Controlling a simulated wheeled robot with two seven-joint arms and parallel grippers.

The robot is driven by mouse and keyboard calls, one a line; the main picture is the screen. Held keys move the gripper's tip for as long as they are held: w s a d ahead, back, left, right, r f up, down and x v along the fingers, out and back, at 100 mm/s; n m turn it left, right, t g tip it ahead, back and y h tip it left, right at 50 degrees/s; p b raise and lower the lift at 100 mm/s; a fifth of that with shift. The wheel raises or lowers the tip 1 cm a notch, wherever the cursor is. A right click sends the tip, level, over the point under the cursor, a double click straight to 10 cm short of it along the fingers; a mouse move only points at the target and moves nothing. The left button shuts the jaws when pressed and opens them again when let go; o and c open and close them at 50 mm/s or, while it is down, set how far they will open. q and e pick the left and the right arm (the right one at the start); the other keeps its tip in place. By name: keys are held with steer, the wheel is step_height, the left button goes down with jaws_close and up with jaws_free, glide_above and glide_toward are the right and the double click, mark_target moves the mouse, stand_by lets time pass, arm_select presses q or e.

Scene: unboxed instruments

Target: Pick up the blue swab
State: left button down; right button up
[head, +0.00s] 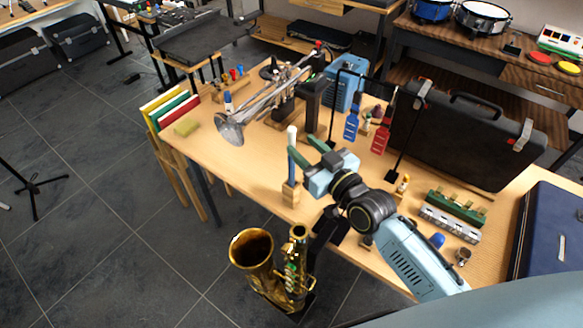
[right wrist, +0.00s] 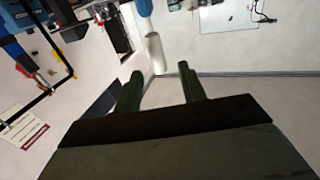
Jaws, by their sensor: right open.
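The blue swab (head: 292,158) stands upright in a small wooden block (head: 291,192) near the table's front edge. It has a white padded head and a blue shaft. My right gripper (head: 303,145) is open, with its dark green fingers close to the upper part of the swab. In the right wrist view, the swab's white head (right wrist: 155,52) shows just beyond the fingertips of my right gripper (right wrist: 160,70), lined up with the gap between them. I cannot tell whether a finger touches it. My left gripper is not in view.
A trumpet (head: 258,108) on a stand lies behind the swab. A blue brush (head: 352,120) and a red brush (head: 381,137) stand to the right, before a black case (head: 455,140). A saxophone (head: 270,268) stands below the table's front edge. Bare table lies left of the swab.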

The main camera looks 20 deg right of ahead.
mark_target(294, 137)
steer(key=shift+x, duration=2.9)
steer(key=shift+w+d, duration=0.1)
steer(key=shift+d, duration=0.05)
steer(key=shift+c, duration=0.4)
jaws_close()
